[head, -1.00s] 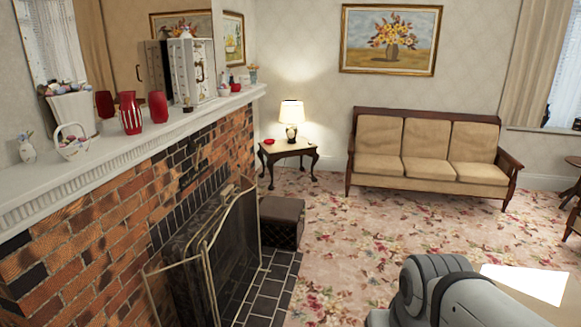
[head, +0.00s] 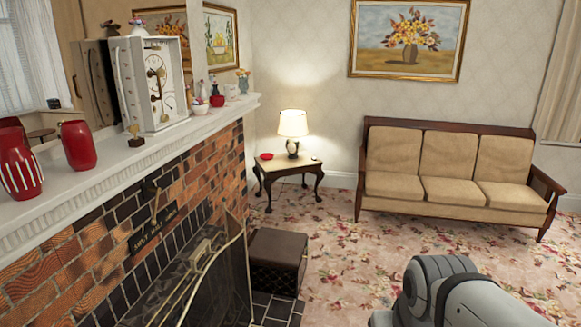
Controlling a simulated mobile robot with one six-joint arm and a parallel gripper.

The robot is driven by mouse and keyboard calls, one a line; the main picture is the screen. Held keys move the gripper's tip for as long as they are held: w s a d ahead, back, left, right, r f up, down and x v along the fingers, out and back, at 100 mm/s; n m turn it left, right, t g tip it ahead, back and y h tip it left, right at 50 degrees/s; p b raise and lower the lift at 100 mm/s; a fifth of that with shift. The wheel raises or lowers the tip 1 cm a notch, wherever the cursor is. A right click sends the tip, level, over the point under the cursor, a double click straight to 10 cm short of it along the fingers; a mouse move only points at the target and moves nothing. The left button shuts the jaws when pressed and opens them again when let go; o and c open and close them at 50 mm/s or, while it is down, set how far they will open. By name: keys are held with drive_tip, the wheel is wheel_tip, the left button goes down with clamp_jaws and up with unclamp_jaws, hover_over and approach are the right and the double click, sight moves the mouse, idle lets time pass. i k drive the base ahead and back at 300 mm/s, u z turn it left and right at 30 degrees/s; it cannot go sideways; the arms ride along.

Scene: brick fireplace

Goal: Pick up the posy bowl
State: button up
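I cannot tell for sure which thing is the posy bowl. A small red bowl (head: 217,101) stands on the white mantel shelf (head: 181,133), toward its far end, beside a small figure (head: 199,105) and a white cup (head: 231,92). A small vase with flowers (head: 243,82) stands at the mantel's far end. A low red dish (head: 266,156) sits on the side table (head: 287,168) beside a lit lamp (head: 292,124). Only a grey part of my arm shows at the lower right. My gripper is out of view.
A white clock (head: 152,84) and red vases (head: 78,145) stand on the mantel. A fire screen (head: 222,270) and a dark footstool (head: 277,262) stand below. A sofa (head: 450,175) is against the back wall. The flowered carpet (head: 345,250) is open ahead.

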sight(201, 107)
drive_tip(key=i, duration=2.85)
drive_tip(key=u, duration=1.9)
